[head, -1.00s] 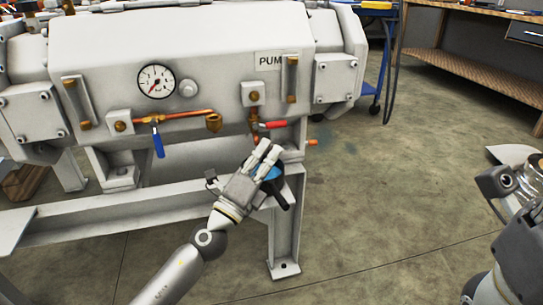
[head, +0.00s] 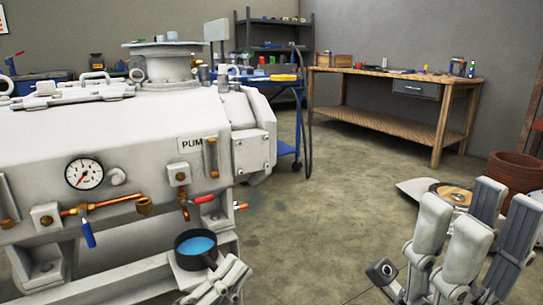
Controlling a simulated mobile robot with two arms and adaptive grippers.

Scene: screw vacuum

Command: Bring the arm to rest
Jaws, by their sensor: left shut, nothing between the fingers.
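My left gripper (head: 232,277) is at the bottom middle of the head view, with its fingers shut and nothing held. It is just in front and to the right of a dark pan with blue inside (head: 196,246), overlapping the area near the pan's handle. Whether they touch is unclear. The pan rests on the light frame below the pump (head: 120,120). My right gripper (head: 475,215) is large at the lower right, with its fingers pointing up. The fingertips look spread apart and no object shows between them.
The pump carries a gauge (head: 84,174), a blue-handled valve (head: 88,233) and a red-handled valve (head: 203,200). A wooden workbench (head: 400,125) and a blue cart (head: 280,83) stand behind. A terracotta pot (head: 514,168) is at the right. The middle floor is clear.

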